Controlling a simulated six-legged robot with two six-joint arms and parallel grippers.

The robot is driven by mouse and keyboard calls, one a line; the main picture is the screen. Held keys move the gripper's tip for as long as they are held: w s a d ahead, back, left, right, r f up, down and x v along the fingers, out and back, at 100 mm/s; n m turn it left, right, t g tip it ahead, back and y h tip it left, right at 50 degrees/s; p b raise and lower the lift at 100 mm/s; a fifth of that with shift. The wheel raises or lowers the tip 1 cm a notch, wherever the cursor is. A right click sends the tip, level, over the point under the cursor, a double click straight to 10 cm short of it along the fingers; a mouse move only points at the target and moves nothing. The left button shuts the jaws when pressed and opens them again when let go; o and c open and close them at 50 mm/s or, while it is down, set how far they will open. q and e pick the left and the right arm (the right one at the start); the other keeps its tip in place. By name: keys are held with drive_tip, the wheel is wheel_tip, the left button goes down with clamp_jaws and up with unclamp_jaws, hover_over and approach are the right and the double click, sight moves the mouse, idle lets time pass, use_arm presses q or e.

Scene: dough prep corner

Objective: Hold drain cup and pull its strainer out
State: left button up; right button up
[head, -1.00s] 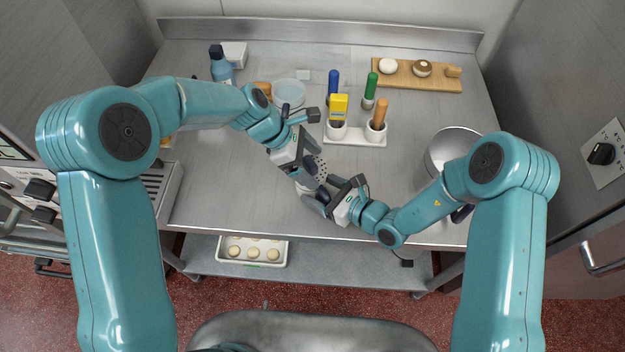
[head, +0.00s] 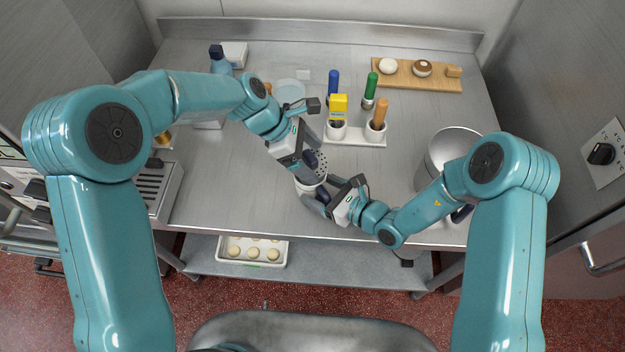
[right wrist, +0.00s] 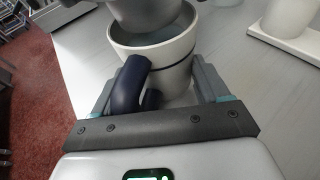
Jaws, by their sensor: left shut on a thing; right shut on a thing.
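The drain cup (right wrist: 168,50) is white with a dark blue handle (right wrist: 130,85). In the head view its pale rim (head: 307,187) shows between the two grippers. My right gripper (head: 325,196) is shut on the cup, with one finger on each side of it in the right wrist view. The grey perforated strainer (head: 321,160) is over the cup, and its rounded underside (right wrist: 150,14) shows at the cup's mouth. I cannot tell whether it is fully clear of the rim. My left gripper (head: 312,164) is shut on the strainer; its grip is partly hidden.
A white holder (head: 352,139) with several coloured-handled tools stands behind the grippers. A metal bowl (head: 452,147) stands on the right, near my right arm. A wooden board (head: 440,80) is at the back right. The front left of the steel table (head: 225,190) is clear.

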use_arm(q)
drive_tip(key=shift+r, duration=2.85)
use_arm(e)
drive_tip(key=o, duration=1.2)
drive_tip(key=shift+c, duration=0.2)
drive_tip(key=v, duration=1.2)
use_arm(q)
drive_tip(key=shift+d, duration=0.1)
use_arm(e)
drive_tip(key=shift+s, duration=0.1)
